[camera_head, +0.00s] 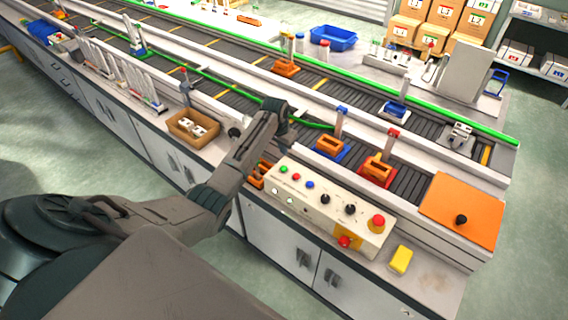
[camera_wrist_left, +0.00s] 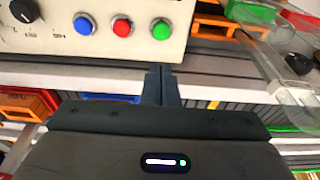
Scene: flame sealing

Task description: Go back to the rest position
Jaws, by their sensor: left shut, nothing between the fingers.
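My left arm comes in from the lower left in the head view, and its gripper end (camera_head: 277,108) is over the conveyor, behind the control panel (camera_head: 343,222). In the left wrist view the two dark fingers (camera_wrist_left: 161,84) are together, with nothing between them. The panel (camera_wrist_left: 55,45) shows upside down beyond the fingertips, with blue (camera_wrist_left: 85,24), red (camera_wrist_left: 122,27) and green (camera_wrist_left: 161,30) buttons. The fingers appear apart from these buttons. The fingertips cannot be made out in the head view. My right gripper is not in view.
An orange holder (camera_head: 377,168) and a blue-based one (camera_head: 331,147) stand behind the panel. A cardboard box (camera_head: 193,127) lies left of my forearm. An orange plate with a black knob (camera_head: 462,200) and a yellow block (camera_head: 401,259) are at the right. Floor is open at the left.

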